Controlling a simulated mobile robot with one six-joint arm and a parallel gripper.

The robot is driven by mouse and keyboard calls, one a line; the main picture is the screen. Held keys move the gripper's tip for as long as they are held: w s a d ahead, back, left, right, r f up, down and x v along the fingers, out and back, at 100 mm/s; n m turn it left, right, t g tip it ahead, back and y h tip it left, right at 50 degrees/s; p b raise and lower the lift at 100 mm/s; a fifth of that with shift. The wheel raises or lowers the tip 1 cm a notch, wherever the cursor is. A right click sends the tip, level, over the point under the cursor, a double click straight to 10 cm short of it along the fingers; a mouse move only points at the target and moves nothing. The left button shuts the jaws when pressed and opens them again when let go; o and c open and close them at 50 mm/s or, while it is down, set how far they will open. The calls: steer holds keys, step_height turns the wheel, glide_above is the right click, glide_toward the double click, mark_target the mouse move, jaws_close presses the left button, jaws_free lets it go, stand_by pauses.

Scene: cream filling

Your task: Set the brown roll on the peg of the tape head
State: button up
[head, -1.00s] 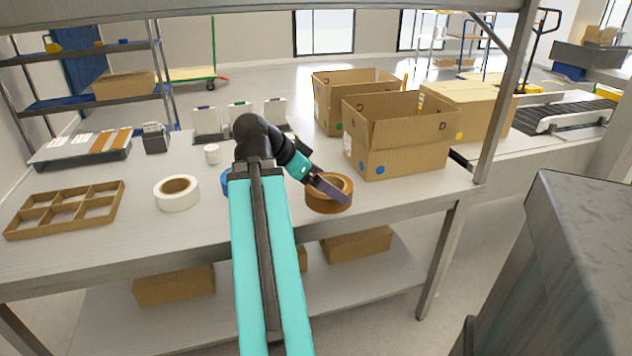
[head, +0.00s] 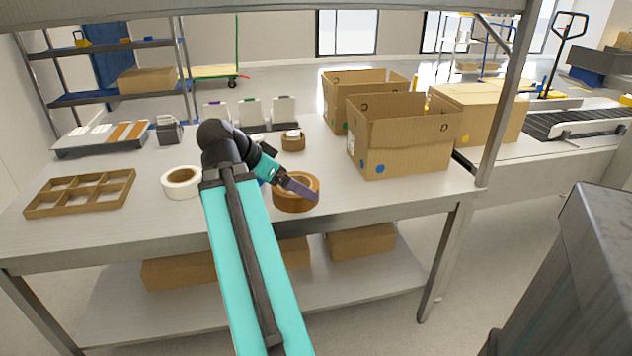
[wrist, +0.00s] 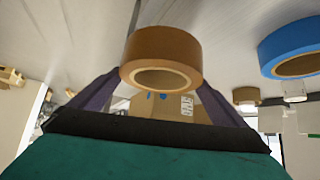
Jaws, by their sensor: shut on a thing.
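The brown roll (head: 288,203) is a wide ring of tape over the front part of the workbench, left of the open cartons. My gripper (head: 300,189) is shut on it, with a purple finger across its near side. In the wrist view, the brown roll (wrist: 160,48) sits between the two purple fingers of my gripper (wrist: 160,88). I cannot tell whether it clears the bench. I cannot make out the tape head or its peg for certain; a grey boxy device (head: 169,131) stands at the back left.
A white roll (head: 181,184) and a wooden compartment tray (head: 80,208) lie to the left. A blue roll (wrist: 290,42) is close to the held roll in the wrist view. A smaller brown ring-like item (head: 293,142) stands behind. Open cartons (head: 405,145) block the right.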

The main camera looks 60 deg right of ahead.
steer(key=w+a+r+n+t+y+p, duration=0.1)
steer(key=w+a+n+t+y+p, duration=0.3)
steer(key=w+a+n, duration=0.7)
steer(key=w+a+r+n+t+y+p, duration=0.1)
steer(key=w+a+n+t+y+p, duration=0.3)
steer(key=w+a, duration=2.9)
steer(key=a+n+t+p, duration=0.3)
steer(key=n+t+p, duration=0.2)
steer(key=n, duration=0.3)
steer(key=shift+w+a, duration=0.3)
steer(key=shift+f, duration=0.15)
